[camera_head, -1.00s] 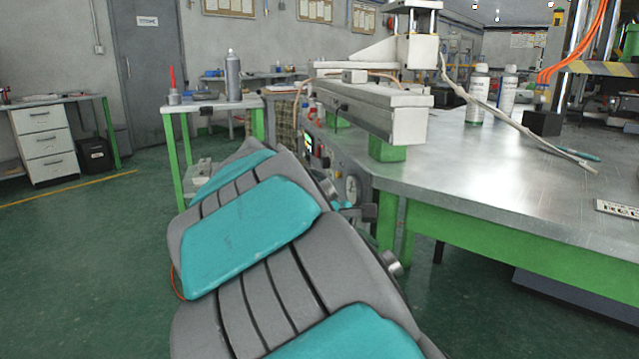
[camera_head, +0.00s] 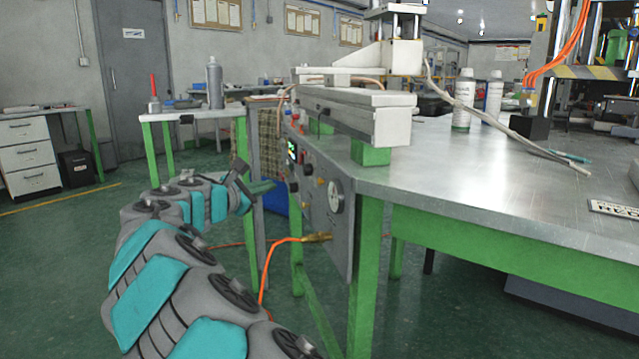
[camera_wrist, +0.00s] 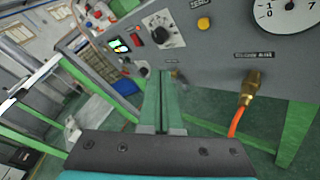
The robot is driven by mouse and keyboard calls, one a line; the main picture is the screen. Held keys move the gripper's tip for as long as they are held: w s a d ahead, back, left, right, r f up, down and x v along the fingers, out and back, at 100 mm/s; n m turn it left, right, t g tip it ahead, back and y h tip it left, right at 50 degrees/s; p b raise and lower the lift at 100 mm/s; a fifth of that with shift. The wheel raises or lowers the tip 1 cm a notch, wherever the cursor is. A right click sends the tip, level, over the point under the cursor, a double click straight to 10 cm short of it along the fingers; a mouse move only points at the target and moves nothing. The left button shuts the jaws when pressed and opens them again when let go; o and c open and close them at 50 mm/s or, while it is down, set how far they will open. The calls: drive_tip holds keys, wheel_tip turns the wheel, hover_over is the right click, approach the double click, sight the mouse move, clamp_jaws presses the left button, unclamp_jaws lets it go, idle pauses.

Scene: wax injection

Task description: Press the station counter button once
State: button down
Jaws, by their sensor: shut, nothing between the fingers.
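The grey station panel (camera_head: 318,215) is on the end of the green-framed workbench. In the wrist view the panel (camera_wrist: 230,48) carries a small lit display (camera_wrist: 119,46), a red control (camera_wrist: 136,36), a black dial (camera_wrist: 160,29) and a round yellow button (camera_wrist: 203,24). I cannot tell which control is the counter button; the labels are too small to read. My gripper (camera_head: 268,187) is shut and empty, in front of the panel and left of it in the head view. In the wrist view its green fingers (camera_wrist: 160,76) lie together, below the dial, apart from the yellow button.
A pressure gauge (camera_wrist: 287,14) is at the panel's upper right. A brass fitting (camera_wrist: 250,86) with an orange hose (camera_wrist: 235,121) sticks out below it. The hose also hangs by the bench leg in the head view (camera_head: 266,275). A side table (camera_head: 190,115) stands behind my arm.

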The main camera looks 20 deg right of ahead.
sight(320, 182)
drive_tip(key=shift+d, duration=0.15)
drive_tip(key=d+b, duration=0.2)
drive_tip(key=d, duration=0.6)
drive_tip(key=shift+d, duration=0.2)
drive_tip(key=shift+d, duration=0.15)
idle(1.8)
drive_tip(key=shift+d+p, duration=0.3)
drive_tip(key=shift+d, duration=0.05)
drive_tip(key=shift+w+d, duration=0.1)
drive_tip(key=shift+d, duration=0.35)
idle(0.7)
idle(0.3)
drive_tip(key=shift+a+p, duration=0.65)
drive_tip(key=shift+a, duration=0.2)
